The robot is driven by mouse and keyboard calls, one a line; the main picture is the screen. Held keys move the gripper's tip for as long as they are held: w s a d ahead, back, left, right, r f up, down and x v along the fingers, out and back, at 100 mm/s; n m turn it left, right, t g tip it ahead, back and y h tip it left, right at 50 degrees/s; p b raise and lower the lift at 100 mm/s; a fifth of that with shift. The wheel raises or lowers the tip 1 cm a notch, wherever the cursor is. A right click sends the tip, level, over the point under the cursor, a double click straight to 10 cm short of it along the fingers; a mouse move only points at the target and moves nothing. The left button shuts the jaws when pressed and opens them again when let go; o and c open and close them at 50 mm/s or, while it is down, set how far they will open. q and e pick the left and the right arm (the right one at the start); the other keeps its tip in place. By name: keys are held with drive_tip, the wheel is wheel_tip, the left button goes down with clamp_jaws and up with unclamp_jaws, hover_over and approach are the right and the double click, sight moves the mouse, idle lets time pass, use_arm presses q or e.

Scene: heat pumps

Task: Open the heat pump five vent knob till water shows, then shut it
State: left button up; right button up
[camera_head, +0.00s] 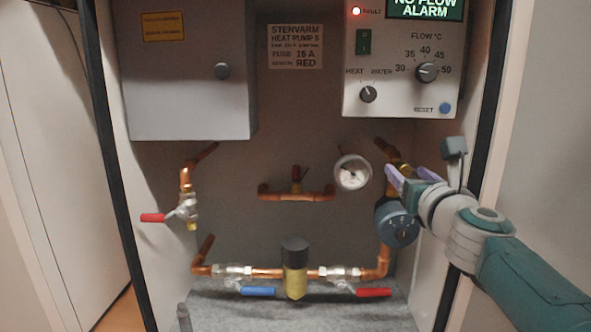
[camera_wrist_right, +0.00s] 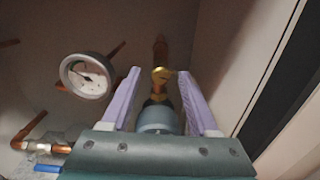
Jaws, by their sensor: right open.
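The cabinet's label (camera_head: 295,46) reads heat pump 5. My right gripper (camera_head: 408,173) is open, its two purple fingers reaching to the right-hand copper pipe above the blue-grey round pump (camera_head: 397,226). A small brass fitting (camera_wrist_right: 161,74) on that pipe lies between the fingertips in the right wrist view, with a gap on both sides; I cannot tell for certain that it is the vent knob. In the head view the fitting (camera_head: 405,168) is partly hidden by the gripper. No water shows. My left gripper is not in view.
A pressure gauge (camera_head: 352,173) sits just left of my gripper. The cabinet's right wall is close to my right arm. The panel display (camera_head: 424,10) reads NO FLOW ALARM and a red fault lamp (camera_head: 356,11) is lit. Red (camera_head: 374,292) and blue (camera_head: 258,291) valve levers are below.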

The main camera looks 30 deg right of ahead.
drive_tip(key=shift+w+d+r, duration=0.1)
drive_tip(key=c, duration=0.3)
clamp_jaws()
drive_tip(key=shift+n, duration=0.3)
drive_tip(key=n, duration=0.4)
drive_tip(key=n+p, duration=0.1)
drive_tip(key=n, duration=0.4)
drive_tip(key=shift+n, duration=0.4)
drive_tip(key=n+p, duration=0.1)
drive_tip(key=n, duration=0.4)
drive_tip(key=n+p, duration=0.2)
drive_tip(key=n, duration=0.4)
idle(0.4)
